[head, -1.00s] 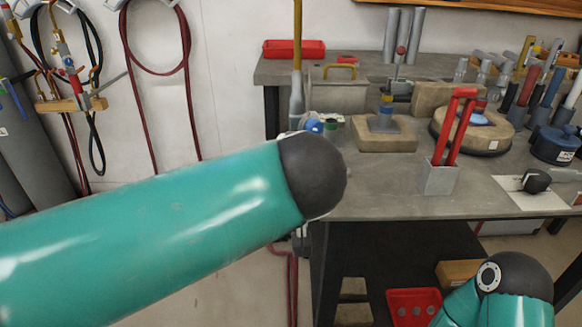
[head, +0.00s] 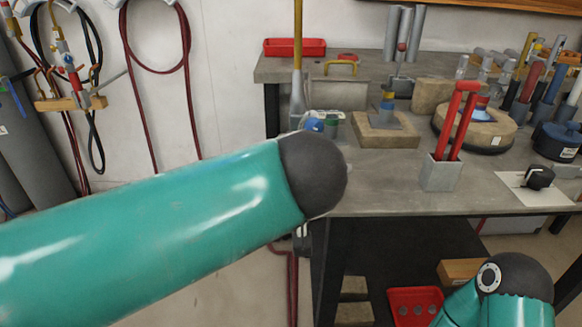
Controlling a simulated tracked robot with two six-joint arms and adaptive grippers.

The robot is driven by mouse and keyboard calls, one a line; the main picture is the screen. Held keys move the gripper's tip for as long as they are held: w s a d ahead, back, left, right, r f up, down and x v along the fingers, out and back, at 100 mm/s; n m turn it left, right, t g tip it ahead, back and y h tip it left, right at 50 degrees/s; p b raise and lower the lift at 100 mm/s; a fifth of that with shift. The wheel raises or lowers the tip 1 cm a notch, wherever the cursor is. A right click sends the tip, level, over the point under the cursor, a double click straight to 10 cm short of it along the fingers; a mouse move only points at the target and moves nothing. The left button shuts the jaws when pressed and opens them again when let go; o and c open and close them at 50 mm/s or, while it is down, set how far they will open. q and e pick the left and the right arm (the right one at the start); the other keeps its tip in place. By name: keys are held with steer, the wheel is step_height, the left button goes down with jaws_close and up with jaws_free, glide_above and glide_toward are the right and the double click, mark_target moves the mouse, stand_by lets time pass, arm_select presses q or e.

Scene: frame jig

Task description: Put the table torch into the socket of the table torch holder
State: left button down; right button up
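I cannot tell for sure which thing is the table torch. An upright brass rod with a grey lower part (head: 297,85) stands just behind the dark end joint of my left arm, and a blue knob (head: 313,124) shows beside it; whether they belong together is hidden. A square wooden block with a grey plate and a blue and yellow upright piece (head: 387,112) stands on the bench; I cannot tell if it is the holder. My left gripper is hidden behind the teal arm. Only a bend of my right arm shows at the bottom right, without its gripper.
The grey bench (head: 380,185) has bare room at its front. A grey block with red handles (head: 440,174) stands near the front edge. A round wooden disc (head: 480,135), several tools and a blue container (head: 558,140) crowd the right. A red tray (head: 294,47) lies at the back left.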

arm_select(q)
steer(key=shift+f, duration=0.15)
steer(key=c, duration=0.7)
jaws_free()
steer(key=shift+f, duration=0.15)
steer(key=v, duration=0.7)
steer(key=shift+s, duration=0.15)
